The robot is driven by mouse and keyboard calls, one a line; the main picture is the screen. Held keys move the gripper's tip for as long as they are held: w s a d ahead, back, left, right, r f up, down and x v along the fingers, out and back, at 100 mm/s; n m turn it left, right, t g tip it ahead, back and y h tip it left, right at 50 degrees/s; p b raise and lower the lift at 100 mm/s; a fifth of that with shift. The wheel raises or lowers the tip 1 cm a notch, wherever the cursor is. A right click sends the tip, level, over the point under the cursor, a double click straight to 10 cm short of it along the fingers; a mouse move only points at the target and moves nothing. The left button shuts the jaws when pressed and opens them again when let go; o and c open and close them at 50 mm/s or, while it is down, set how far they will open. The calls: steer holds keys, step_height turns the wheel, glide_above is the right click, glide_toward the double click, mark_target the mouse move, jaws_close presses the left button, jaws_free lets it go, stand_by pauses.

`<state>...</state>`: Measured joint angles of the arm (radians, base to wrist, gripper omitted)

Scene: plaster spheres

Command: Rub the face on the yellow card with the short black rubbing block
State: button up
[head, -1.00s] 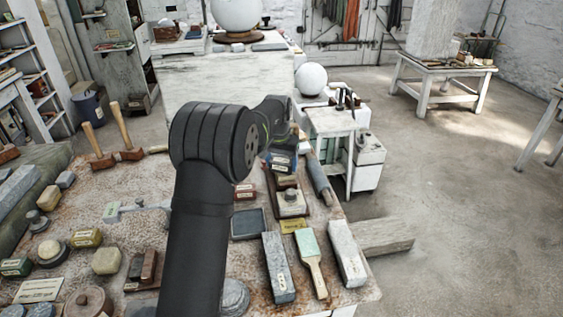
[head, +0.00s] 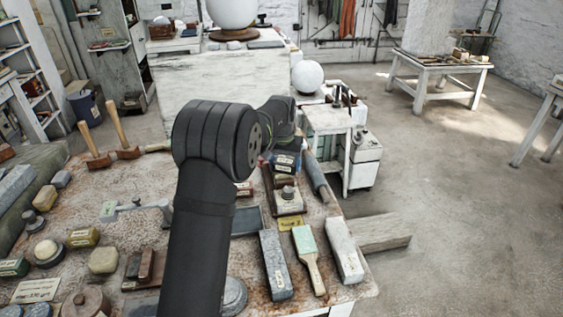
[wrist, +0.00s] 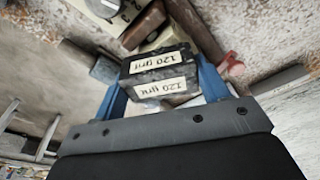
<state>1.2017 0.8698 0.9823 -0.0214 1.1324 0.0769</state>
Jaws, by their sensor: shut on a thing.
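The short black rubbing block (wrist: 160,77) carries two pale labels reading "120 grit" upside down in the wrist view. My gripper (wrist: 163,68) is shut on it, with a blue finger at each side. In the head view my gripper (head: 284,165) and the block (head: 286,160) are at the far right part of the bench, partly behind my arm. A small yellow card (head: 291,224) lies on the bench nearer than the gripper; its writing is too small to read. I cannot tell whether the block touches anything below it.
Between gripper and card sits a knobbed block (head: 288,195) on a brown base. A dark bar (head: 316,180) lies to its right. A grey block (head: 276,265), a green-topped brush (head: 306,250) and a pale block (head: 343,250) lie nearer. Two mallets (head: 120,135) stand at left.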

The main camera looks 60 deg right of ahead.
steer(key=shift+w+a, duration=0.7)
steer(key=shift+w, duration=1.4)
steer(key=shift+s+d+r, duration=0.1)
steer(key=shift+s+d, duration=0.15)
steer(key=shift+s, duration=0.45)
steer(key=shift+s+d+f, duration=0.1)
steer(key=shift+s+d, duration=0.1)
steer(key=shift+s, duration=0.5)
steer(key=shift+s+d+r, duration=0.1)
steer(key=shift+s+d, duration=0.15)
steer(key=shift+s, duration=0.45)
steer(key=w, duration=0.2)
steer(key=w+a, duration=0.1)
steer(key=w, duration=0.1)
steer(key=shift+w+a, duration=0.1)
steer(key=shift+a, duration=0.05)
steer(key=shift+s+d+r, duration=0.2)
steer(key=shift+s+r, duration=0.1)
steer(key=shift+s, duration=0.25)
steer(key=shift+s+d+r, duration=0.15)
steer(key=shift+s+r, duration=0.15)
steer(key=shift+s, duration=0.2)
